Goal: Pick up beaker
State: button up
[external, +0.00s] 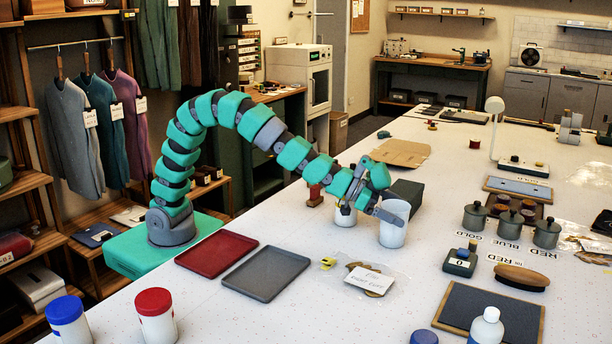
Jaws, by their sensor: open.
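A pale, open-topped cylindrical vessel (393,232) that looks like the beaker stands upright on the white table. A second, shorter white cup (345,218) stands just left of it. My gripper (374,208) is open at the end of the teal arm, low over the table. One grey finger reaches across the near left side of the beaker's rim. Another finger part hangs over the white cup. I cannot tell whether either finger touches a vessel. Nothing is visibly held.
A red tray (217,253) and a grey tray (266,273) lie at left. A bag with a label card (370,281) lies in front of the vessels. A dark green box (407,191) sits close behind. Grey lidded pots (510,225) stand at right. Some table right of the beaker is clear.

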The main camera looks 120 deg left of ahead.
jog(key=shift+r, duration=0.1)
jog(key=c, duration=1.3)
